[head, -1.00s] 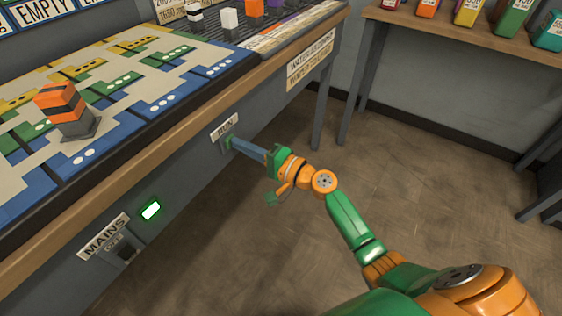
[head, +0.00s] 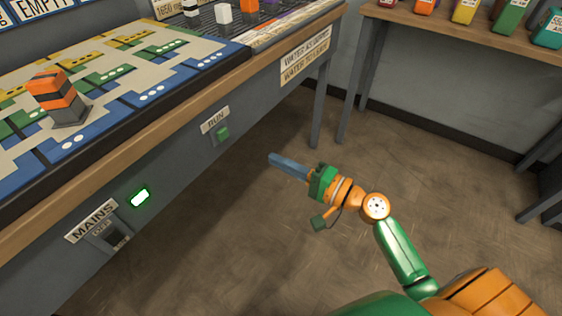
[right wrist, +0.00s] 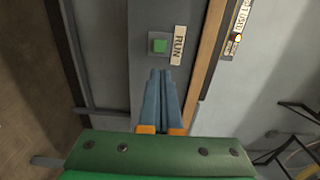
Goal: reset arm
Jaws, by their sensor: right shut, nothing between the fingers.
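My right gripper (head: 272,158) is shut and empty. It hangs in the air in front of the table's side panel, to the right of and a little below the green RUN button (head: 223,132) in the head view, apart from it. In the right wrist view the closed blue-grey fingers (right wrist: 161,72) point toward the green button (right wrist: 159,45) and its RUN label (right wrist: 179,45). My left gripper is not in view.
The table (head: 160,150) carries a patterned board with an orange and black block stack (head: 55,98). A MAINS switch (head: 115,237) and a lit green lamp (head: 140,197) are on its side panel. A shelf (head: 450,30) with coloured containers stands at the back right. The floor is clear.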

